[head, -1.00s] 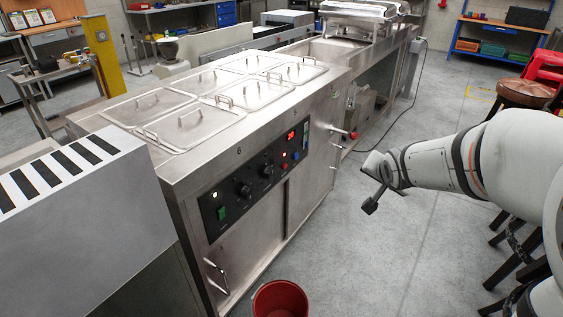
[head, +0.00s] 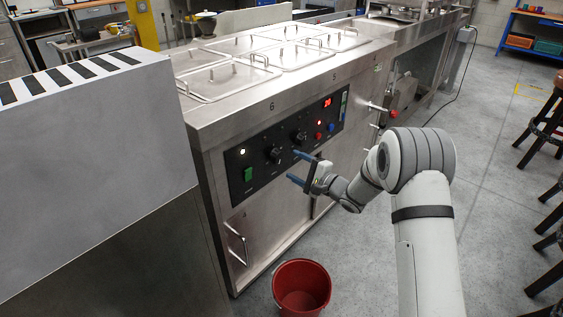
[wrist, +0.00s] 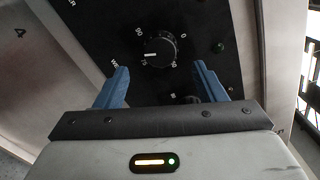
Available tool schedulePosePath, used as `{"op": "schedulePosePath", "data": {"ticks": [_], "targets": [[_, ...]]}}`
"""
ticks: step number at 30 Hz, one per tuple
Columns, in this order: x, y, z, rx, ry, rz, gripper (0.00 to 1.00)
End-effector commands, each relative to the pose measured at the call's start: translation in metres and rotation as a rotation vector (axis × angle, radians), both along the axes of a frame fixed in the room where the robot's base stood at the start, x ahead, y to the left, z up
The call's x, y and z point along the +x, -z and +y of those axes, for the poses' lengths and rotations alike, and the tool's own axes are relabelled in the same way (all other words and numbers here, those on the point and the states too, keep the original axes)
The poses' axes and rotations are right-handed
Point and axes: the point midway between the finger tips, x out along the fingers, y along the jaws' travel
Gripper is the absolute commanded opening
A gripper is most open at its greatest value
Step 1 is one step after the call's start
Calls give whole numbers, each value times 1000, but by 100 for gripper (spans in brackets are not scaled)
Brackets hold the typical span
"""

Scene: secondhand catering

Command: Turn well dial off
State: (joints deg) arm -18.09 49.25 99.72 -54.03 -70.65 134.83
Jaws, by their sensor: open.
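A black control panel (head: 285,148) on the steel counter's front carries two black dials, a left one (head: 276,155) and a right one (head: 301,137). My gripper (head: 296,167) is in front of the panel, with its two blue fingers apart and empty. In the wrist view a black dial (wrist: 160,52) lies just beyond and between the fingertips (wrist: 161,68), apart from them. Its white pointer line points left, while a 0 mark is at its upper right. I cannot tell which of the two dials this is.
A door handle (head: 236,243) sticks out below. A red bucket (head: 301,287) stands on the floor below my gripper.

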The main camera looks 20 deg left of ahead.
Motion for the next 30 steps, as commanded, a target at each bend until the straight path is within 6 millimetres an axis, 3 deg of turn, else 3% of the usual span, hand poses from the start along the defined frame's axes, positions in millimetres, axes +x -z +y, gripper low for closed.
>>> {"op": "schedulePosePath", "data": {"ticks": [6, 12, 23, 30], "targets": [[13, 1, 34, -1, 0, -3, 64], [23, 0, 55, -2, 3, -2, 64], [26, -1, 60, -3, 6, -1, 64], [26, -1, 59, -3, 6, -2, 44]]}}
